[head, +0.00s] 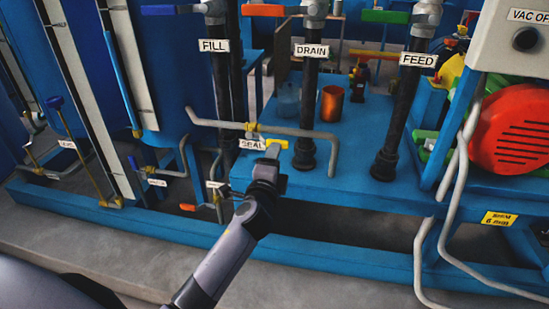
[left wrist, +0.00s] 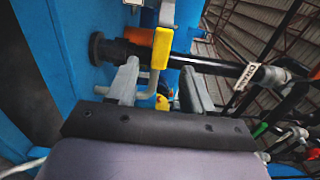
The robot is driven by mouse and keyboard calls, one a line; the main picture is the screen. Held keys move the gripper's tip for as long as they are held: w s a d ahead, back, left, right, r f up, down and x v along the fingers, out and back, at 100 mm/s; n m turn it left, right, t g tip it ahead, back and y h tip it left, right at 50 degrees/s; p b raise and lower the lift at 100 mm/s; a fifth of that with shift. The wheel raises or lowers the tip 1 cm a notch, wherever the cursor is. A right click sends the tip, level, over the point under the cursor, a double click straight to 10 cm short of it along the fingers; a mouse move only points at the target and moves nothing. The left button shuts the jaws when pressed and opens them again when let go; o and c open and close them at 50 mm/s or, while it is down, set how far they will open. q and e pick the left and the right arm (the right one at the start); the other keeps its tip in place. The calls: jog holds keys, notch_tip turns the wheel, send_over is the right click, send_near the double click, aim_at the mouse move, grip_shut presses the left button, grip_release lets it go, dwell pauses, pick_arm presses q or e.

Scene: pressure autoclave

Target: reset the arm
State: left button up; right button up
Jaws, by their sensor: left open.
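My left gripper (head: 273,150) reaches up from the bottom of the head view, beside the SEAL label (head: 252,145). Its jaws are open. A yellow valve handle (head: 275,143) is right at its fingertips. In the left wrist view, the two grey fingers (left wrist: 158,80) stand apart, and the yellow handle (left wrist: 162,50) shows in the gap between them. I cannot tell whether a finger touches it. My right gripper is in neither view.
Black pipes labelled FILL (head: 214,46), DRAIN (head: 311,51) and FEED (head: 418,60) rise close by. A grey bent pipe (head: 290,131) runs just above the gripper. An orange cup (head: 332,104) stands on the blue platform (head: 345,160). A red motor cover (head: 512,130) is at right.

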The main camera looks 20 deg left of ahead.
pick_arm(q)
jog(key=s+d+f+n+g+h, duration=0.2)
jog(key=s+d+f+n, duration=0.15)
jog(key=s+f, duration=0.45)
jog(key=s+d+f+n+g+h, duration=0.25)
jog(key=s+f+n, duration=0.2)
jog(key=s, duration=0.65)
jog(key=s+d+f+n+g+h, duration=0.25)
jog(key=s+f+n, duration=0.3)
jog(key=s, duration=0.45)
notch_tip(320, 180, up, 15)
jog(key=s+a+p, duration=0.1)
jog(key=a+p, duration=0.1)
jog(key=p, duration=1.7)
jog(key=shift+s+a+r, duration=0.2)
jog(key=shift+s, duration=0.15)
